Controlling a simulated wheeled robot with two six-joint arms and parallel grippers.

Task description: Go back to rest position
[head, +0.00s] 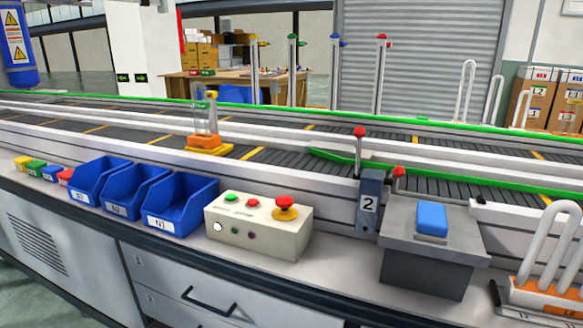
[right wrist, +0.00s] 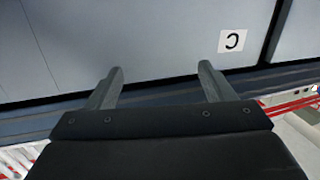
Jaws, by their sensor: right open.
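My right gripper (right wrist: 160,85) shows in the right wrist view with its two fingers spread apart and nothing between them. It faces a grey cabinet panel with a small white label (right wrist: 233,41) on it. Neither of my grippers shows in the head view. My left gripper is in no view.
In the head view a counter holds several blue bins (head: 174,206), a control box (head: 258,226) with a red button, a grey block with a blue top piece (head: 432,218), and a rack of white tubes (head: 545,285). A conveyor (head: 280,158) runs behind, carrying an orange-based item (head: 204,141).

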